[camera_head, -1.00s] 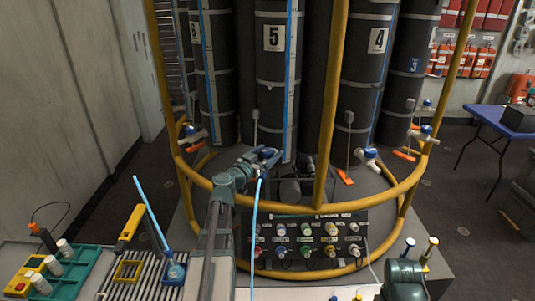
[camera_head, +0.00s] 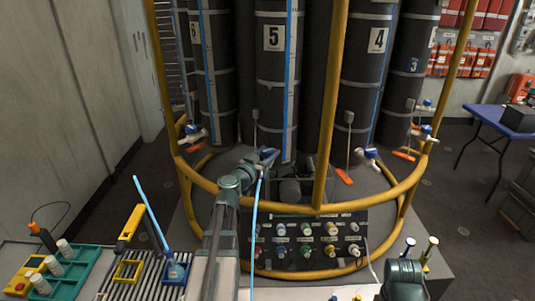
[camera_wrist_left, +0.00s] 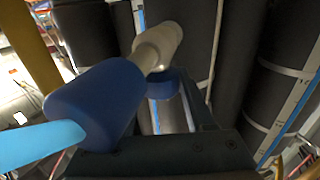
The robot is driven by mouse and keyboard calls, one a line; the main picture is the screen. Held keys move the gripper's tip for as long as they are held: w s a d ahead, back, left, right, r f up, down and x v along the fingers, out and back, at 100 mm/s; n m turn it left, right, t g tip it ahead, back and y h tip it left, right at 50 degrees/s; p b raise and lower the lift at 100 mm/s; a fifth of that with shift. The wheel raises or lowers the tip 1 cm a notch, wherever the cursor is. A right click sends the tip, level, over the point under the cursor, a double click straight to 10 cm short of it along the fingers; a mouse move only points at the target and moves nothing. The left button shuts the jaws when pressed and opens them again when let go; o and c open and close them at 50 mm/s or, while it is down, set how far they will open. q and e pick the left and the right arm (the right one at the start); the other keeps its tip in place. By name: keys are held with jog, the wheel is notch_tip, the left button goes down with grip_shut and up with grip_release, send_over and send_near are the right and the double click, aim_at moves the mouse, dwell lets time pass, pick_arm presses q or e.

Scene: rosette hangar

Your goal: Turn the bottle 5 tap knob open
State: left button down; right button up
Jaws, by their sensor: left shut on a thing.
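Bottle 5 (camera_head: 272,85) is a tall dark cylinder with a white number label, standing behind the yellow rail in the head view. Its tap is mostly covered by my left gripper (camera_head: 265,157), which reaches over the rail and is shut on the tap knob. In the left wrist view, the tap has a pale body (camera_wrist_left: 158,45), a blue knob (camera_wrist_left: 164,84) at the dark gripper parts, and a larger blue end piece (camera_wrist_left: 98,100) with a light blue hose (camera_wrist_left: 40,146). The exact knob angle and finger contact are hard to see. My right gripper is out of view.
A yellow rail (camera_head: 290,206) rings the bottles, with an upright post (camera_head: 328,125) just right of my left gripper. A panel of coloured knobs (camera_head: 308,240) sits below. Bottle 4 (camera_head: 372,75) has its own tap (camera_head: 370,155). A rack (camera_head: 85,268) stands front left.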

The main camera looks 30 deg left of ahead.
pick_arm(q)
jog(key=n+g+y, duration=0.1)
jog(key=n+y, duration=0.1)
jog(key=y, duration=0.1)
jog(key=n+y, duration=0.2)
jog(key=y, duration=0.2)
jog(key=shift+d+n+g, duration=0.2)
jog(key=shift+n+g, duration=0.2)
jog(key=shift+w+n+g+y, duration=0.1)
jog(key=shift+n+g+y, duration=1.1)
jog(key=shift+y, duration=0.7)
jog(key=shift+a+n, duration=0.1)
jog(key=shift+n, duration=0.2)
jog(key=shift+c, duration=1.3)
grip_release()
